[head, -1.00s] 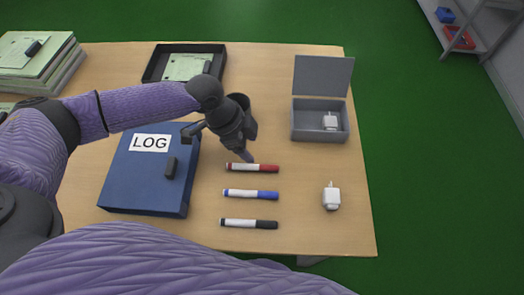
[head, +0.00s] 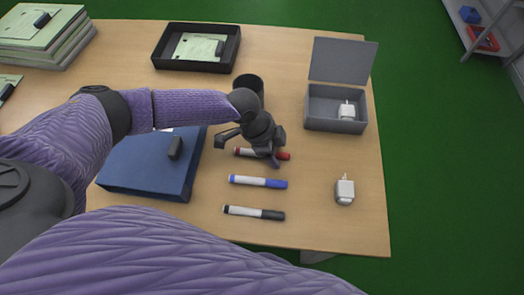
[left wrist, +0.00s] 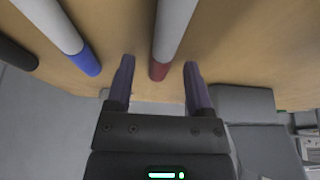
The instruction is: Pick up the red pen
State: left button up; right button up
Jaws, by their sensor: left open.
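The red pen (head: 284,156), white with a red cap, lies on the wooden table (head: 335,222), the farthest of a row of three pens. The gripper is open and holds nothing. My right gripper is not in view.
A blue pen (head: 258,182) and a black pen (head: 254,212) lie nearer. The blue binder (head: 150,168) is left, a black cup (head: 248,84) behind the gripper. An open grey box (head: 322,121) and a white plug (head: 345,190) are right. A black tray (head: 160,58) stands farther back.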

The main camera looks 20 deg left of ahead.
pick_arm(q)
jog(key=shift+f, duration=0.15)
jog(key=shift+c, duration=0.3)
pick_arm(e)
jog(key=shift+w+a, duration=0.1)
pick_arm(q)
grip_shut()
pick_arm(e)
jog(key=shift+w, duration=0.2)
